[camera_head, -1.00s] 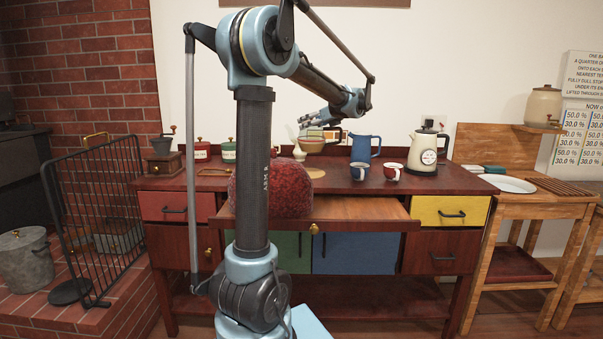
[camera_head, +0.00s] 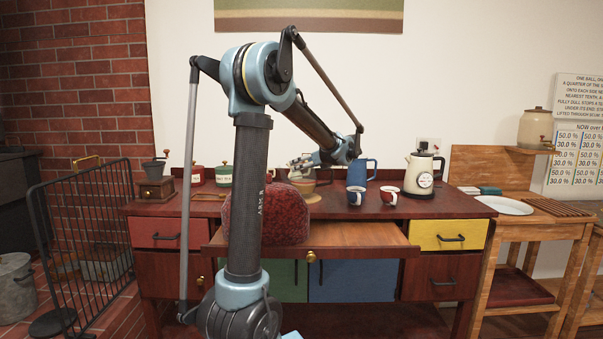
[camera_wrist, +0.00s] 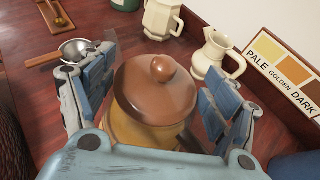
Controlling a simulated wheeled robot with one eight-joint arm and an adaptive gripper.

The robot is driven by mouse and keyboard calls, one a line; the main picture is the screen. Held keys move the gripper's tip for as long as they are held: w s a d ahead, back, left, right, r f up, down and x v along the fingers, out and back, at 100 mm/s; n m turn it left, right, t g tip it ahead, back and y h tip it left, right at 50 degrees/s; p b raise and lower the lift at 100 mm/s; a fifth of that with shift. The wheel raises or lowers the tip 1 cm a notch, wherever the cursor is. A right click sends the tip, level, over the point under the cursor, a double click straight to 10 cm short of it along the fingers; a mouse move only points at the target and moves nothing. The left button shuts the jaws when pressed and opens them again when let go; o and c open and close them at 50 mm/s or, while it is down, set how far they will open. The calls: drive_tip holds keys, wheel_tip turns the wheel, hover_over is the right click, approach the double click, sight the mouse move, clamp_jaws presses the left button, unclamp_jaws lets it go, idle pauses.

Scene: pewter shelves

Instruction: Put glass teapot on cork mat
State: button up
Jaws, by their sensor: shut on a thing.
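In the head view the teapot (camera_head: 309,185) is small and partly hidden by my gripper (camera_head: 302,166). The cork mat (camera_head: 314,198) is a tan disc on the dark red desk top, just under the teapot. I cannot tell whether the teapot touches it. The mat does not show clearly in the wrist view.
A red domed object (camera_head: 285,213) is in front. Cream jugs (camera_wrist: 217,52) and a metal strainer (camera_wrist: 76,47) are near the gripper.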

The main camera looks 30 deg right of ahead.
drive_tip(key=shift+f, duration=1.15)
drive_tip(key=o, duration=2.1)
drive_tip(key=v, duration=1.2)
drive_tip(key=shift+s, duration=0.1)
